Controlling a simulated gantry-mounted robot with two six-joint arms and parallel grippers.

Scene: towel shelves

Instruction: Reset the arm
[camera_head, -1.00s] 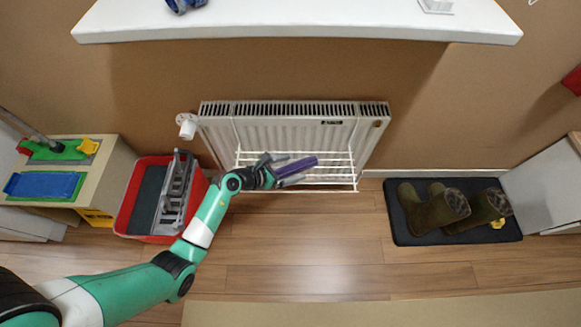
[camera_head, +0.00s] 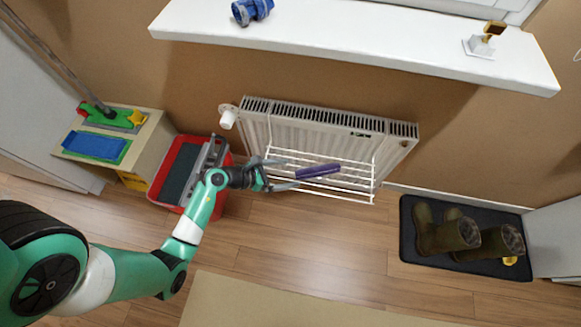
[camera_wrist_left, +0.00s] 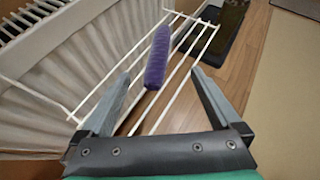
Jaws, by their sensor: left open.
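My left gripper (camera_head: 284,174) is in front of the radiator's white wire rack (camera_head: 345,194). Its fingers are spread apart with nothing between them. A rolled purple towel (camera_head: 318,171) lies on the rack just beyond the fingertips, apart from them. In the left wrist view the towel (camera_wrist_left: 158,58) rests across the rack wires (camera_wrist_left: 180,68), ahead of the two open fingers (camera_wrist_left: 155,95). My right gripper is in neither view.
A white radiator (camera_head: 310,136) stands on the wall behind the rack. A red bin (camera_head: 222,192) with a grey insert is at the left, close to my left forearm. A white shelf (camera_head: 360,40) overhangs above. The floor between is clear.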

